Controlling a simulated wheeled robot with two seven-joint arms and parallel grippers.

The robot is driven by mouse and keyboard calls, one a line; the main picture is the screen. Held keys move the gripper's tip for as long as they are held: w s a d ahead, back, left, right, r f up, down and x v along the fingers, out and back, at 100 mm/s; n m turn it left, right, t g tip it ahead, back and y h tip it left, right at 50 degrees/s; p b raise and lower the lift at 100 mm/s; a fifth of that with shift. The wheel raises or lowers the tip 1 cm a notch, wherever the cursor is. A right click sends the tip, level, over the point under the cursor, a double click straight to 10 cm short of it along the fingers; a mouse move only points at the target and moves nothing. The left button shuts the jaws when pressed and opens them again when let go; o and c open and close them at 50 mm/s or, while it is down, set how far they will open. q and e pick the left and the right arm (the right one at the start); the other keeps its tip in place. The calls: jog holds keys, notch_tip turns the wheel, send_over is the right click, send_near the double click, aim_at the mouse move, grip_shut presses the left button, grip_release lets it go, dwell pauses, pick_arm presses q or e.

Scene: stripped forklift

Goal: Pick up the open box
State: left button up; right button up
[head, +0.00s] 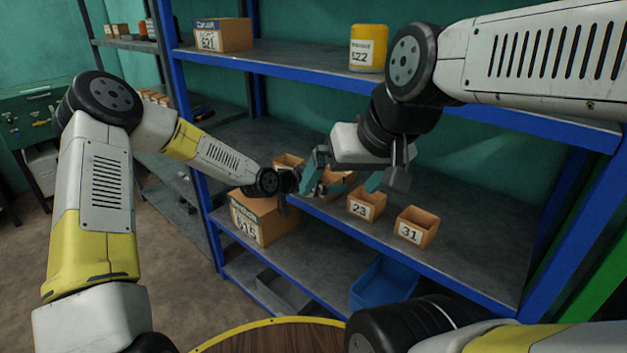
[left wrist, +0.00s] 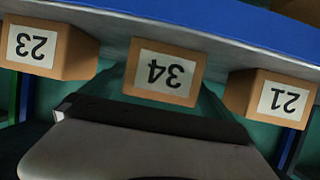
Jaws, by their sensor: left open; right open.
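Several small open brown boxes stand on the middle shelf. In the left wrist view, which is upside down, the box marked 34 (left wrist: 165,72) is central, between my left gripper's teal fingers (left wrist: 165,95); the gap in depth is unclear. Box 23 (left wrist: 45,48) and box 21 (left wrist: 272,98) flank it. In the head view, my left gripper (head: 300,184) is at the shelf front, partly hidden. My right gripper (head: 345,178) is open, its white hand overlapping the partly hidden middle box (head: 335,188). Box 23 (head: 366,204) and box 31 (head: 417,228) stand to its right. I see nothing held.
The shelf's blue front edge (head: 455,272) runs below the boxes. The upper shelf holds a box marked 621 (head: 222,36) and a yellow container (head: 368,48). Below are a large box 615 (head: 262,219) and a blue bin (head: 383,284). The shelf is bare right of box 31.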

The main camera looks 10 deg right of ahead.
pick_arm(q)
jog(key=shift+w+d+f, duration=0.1)
jog(key=shift+w+d, duration=0.05)
jog(key=c, duration=1.3)
jog(key=shift+c, duration=0.5)
